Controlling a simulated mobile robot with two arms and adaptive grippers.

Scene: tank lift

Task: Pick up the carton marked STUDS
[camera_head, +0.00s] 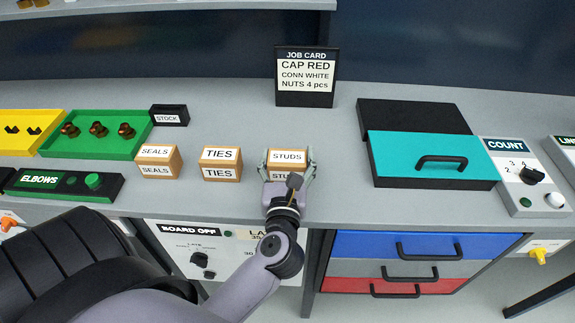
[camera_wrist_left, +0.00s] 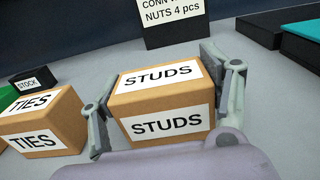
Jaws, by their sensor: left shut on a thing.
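The carton marked STUDS (camera_head: 287,156) is a small tan box with white labels on its top and front, near the front edge of the grey bench. My left gripper (camera_head: 289,166) has one finger on each side of it and is shut on it. In the left wrist view the STUDS carton (camera_wrist_left: 162,103) sits between the two fingers (camera_wrist_left: 165,105). It looks upright; whether it touches the bench is hidden by the gripper. My right gripper is not in view.
The TIES carton (camera_head: 220,163) and SEALS carton (camera_head: 158,161) stand to the left. The job card (camera_head: 306,76) stands behind. Bench (camera_head: 335,150) right of the STUDS carton is clear.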

